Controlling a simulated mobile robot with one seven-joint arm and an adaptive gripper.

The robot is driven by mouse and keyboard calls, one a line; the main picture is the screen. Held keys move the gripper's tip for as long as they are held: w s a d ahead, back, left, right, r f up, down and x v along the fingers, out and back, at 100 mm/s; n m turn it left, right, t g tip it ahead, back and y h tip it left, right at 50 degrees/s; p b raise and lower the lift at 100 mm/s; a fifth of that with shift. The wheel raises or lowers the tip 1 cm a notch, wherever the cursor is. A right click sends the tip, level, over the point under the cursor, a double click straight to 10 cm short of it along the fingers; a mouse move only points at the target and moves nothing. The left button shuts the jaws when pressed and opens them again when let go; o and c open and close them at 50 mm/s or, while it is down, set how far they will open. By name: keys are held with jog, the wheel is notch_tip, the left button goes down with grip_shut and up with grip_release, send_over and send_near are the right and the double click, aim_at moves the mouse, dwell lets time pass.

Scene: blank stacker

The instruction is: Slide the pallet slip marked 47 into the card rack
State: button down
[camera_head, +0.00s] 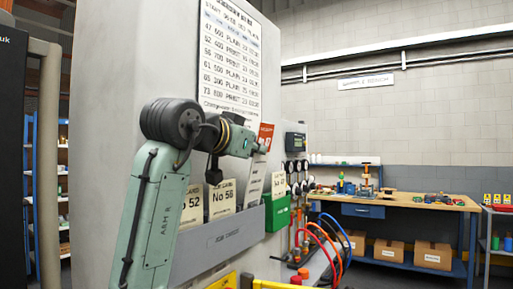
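The grey card rack (222,243) is fixed low on the pale panel, with a label on its front that is too small to read surely. Cards marked No 52 (190,207) and No 56 (222,200) stand upright in it. A greyer card (254,188) stands or hangs farther right; I cannot read its number or tell whether it is in the rack. My gripper (261,147) is above that card, at the end of my green arm. Its fingers are too small and partly hidden to tell. I cannot identify the slip marked 47.
A printed schedule (230,55) hangs above the rack. Right of the rack are a green box (278,213), another pale card (279,184), gauges and coloured hoses. A wooden workbench (400,199) stands behind.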

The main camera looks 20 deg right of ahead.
jog(key=shift+f, duration=0.3)
jog(key=c, duration=1.7)
grip_release()
jog(key=shift+a, duration=0.1)
jog(key=v, duration=1.2)
jog(key=shift+r, duration=0.1)
